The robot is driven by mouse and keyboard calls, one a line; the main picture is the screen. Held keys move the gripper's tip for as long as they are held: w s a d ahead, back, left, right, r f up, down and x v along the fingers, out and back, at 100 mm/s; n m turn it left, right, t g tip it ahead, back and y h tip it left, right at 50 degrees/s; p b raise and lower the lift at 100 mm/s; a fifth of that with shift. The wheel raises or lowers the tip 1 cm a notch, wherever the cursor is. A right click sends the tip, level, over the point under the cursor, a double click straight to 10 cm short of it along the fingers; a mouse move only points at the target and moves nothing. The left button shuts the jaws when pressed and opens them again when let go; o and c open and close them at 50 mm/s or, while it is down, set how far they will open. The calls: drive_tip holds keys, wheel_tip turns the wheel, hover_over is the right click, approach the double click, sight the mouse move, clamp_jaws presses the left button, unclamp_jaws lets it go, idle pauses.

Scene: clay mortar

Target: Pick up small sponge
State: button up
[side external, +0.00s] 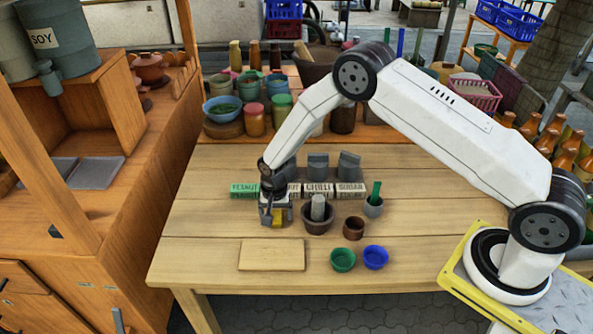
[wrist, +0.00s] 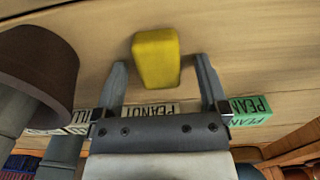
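The small sponge is a yellow block (wrist: 156,58), seen in the wrist view at the upper middle. In the side view a little of the sponge (side external: 278,217) shows under my gripper (side external: 274,217), near the left of the wooden table. My gripper (wrist: 160,64) points down and is open. In the wrist view its two grey fingers stand on either side of the sponge's lower part, with a visible gap on each side. Nothing is held. Whether the fingertips are low enough to flank the sponge fully I cannot tell.
A brown mortar (side external: 317,225) with a grey pestle (side external: 317,206) stands close right of my gripper; the mortar (wrist: 38,75) looms left in the wrist view. Labelled boxes (side external: 318,189) line up behind. A flat board (side external: 272,255), green bowl (side external: 343,260) and blue bowl (side external: 375,257) lie in front.

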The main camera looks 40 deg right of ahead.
clamp_jaws()
drive_tip(key=shift+r, duration=0.15)
drive_tip(key=shift+r, duration=0.75)
drive_tip(key=s+d+r, duration=0.1)
drive_tip(key=s+r, duration=1)
drive_tip(key=s, duration=0.3)
drive_tip(key=shift+d, duration=0.2)
drive_tip(key=shift+r, duration=0.1)
